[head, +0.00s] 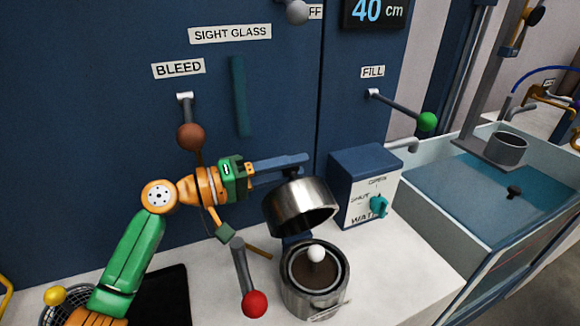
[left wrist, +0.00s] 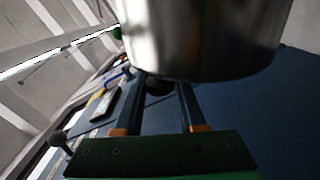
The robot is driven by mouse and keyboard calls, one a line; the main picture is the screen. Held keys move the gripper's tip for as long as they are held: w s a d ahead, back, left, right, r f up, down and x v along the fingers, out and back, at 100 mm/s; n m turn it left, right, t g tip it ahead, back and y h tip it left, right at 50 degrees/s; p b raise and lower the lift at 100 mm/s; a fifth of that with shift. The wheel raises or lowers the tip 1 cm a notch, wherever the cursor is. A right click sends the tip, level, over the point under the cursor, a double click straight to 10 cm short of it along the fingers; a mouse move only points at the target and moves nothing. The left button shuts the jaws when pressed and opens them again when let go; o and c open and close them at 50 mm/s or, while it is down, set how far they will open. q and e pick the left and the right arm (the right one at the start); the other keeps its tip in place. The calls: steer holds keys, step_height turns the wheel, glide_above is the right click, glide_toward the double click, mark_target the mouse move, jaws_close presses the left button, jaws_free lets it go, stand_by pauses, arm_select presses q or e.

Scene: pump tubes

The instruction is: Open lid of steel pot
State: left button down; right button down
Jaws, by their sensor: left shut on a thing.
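The steel pot (head: 315,298) stands on the white counter with its mouth uncovered. Inside it a white ball (head: 316,254) shows above a brown surface. The steel lid (head: 298,210) is above and behind the pot, tilted, with its open underside facing down and right. A small blue piece shows between lid and pot; I cannot tell whether it joins them. My left gripper (head: 300,166) is shut on the lid's dark knob. In the left wrist view the lid (left wrist: 205,40) fills the top, with the knob (left wrist: 158,86) between the fingers. My right gripper is not in view.
A blue box with a teal knob (head: 378,206) stands right of the lid. A red-balled lever (head: 255,303) is left of the pot. The BLEED lever (head: 190,137) and green-balled FILL lever (head: 427,121) are on the blue wall. A sink basin (head: 500,195) lies at right.

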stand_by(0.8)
arm_select(q)
steer(key=w+n, duration=0.1)
steer(key=w+a+f+n, duration=0.1)
steer(key=w+f+n, duration=0.1)
steer(key=shift+w+a+n+b, duration=0.25)
steer(key=shift+w+n+b, duration=0.05)
steer(key=shift+b, duration=0.05)
steer(key=c, duration=0.5)
jaws_free()
steer(key=b+v, duration=0.2)
steer(key=v, duration=0.5)
